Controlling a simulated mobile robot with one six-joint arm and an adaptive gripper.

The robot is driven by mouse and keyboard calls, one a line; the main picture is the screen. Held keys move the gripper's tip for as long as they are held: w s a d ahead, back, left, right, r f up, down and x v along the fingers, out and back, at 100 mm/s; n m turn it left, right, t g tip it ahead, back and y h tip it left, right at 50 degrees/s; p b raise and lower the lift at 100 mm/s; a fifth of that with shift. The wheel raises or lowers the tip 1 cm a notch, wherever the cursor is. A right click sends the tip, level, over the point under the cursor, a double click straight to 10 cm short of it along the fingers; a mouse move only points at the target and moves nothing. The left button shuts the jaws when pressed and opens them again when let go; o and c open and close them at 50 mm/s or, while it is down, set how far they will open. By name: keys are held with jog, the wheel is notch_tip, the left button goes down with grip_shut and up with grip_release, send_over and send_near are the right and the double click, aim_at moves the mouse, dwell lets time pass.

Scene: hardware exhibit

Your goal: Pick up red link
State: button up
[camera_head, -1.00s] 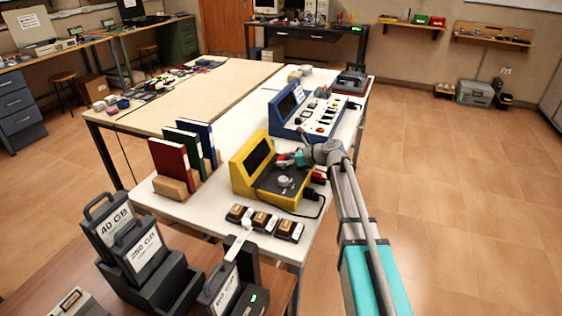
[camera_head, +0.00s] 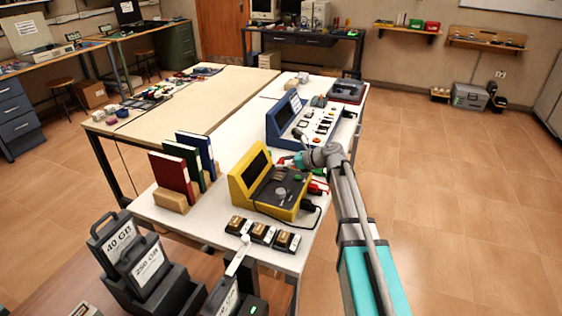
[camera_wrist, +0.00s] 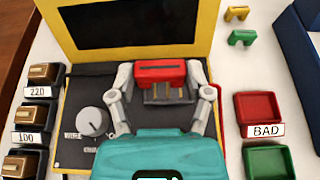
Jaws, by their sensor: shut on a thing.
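The red link (camera_wrist: 163,72) is a small red block with brassy pins below it. My gripper (camera_wrist: 162,82) is shut on it, with one grey finger on each side. It is over the dark panel of the yellow tester (camera_wrist: 212,20), below the tester's dark screen. I cannot tell if the pins touch the panel. In the head view, my gripper (camera_head: 294,161) is above the far right part of the yellow tester (camera_head: 241,192), and the link is small and mostly hidden there.
A red tray (camera_wrist: 258,107) marked BAD and a green tray (camera_wrist: 268,161) lie to the right. Yellow (camera_wrist: 236,13) and green (camera_wrist: 242,37) links lie beyond. Brown-topped blocks (camera_wrist: 43,73) stand left. A blue console (camera_head: 283,122) stands behind the tester; books (camera_head: 174,172) stand left.

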jog(key=s+d+r+p, duration=0.6)
jog(key=s+r+p, duration=0.1)
jog(key=s, duration=0.4)
jog(key=shift+s+r, duration=0.15)
jog(key=shift+r, duration=0.6)
jog(key=shift+s, duration=0.1)
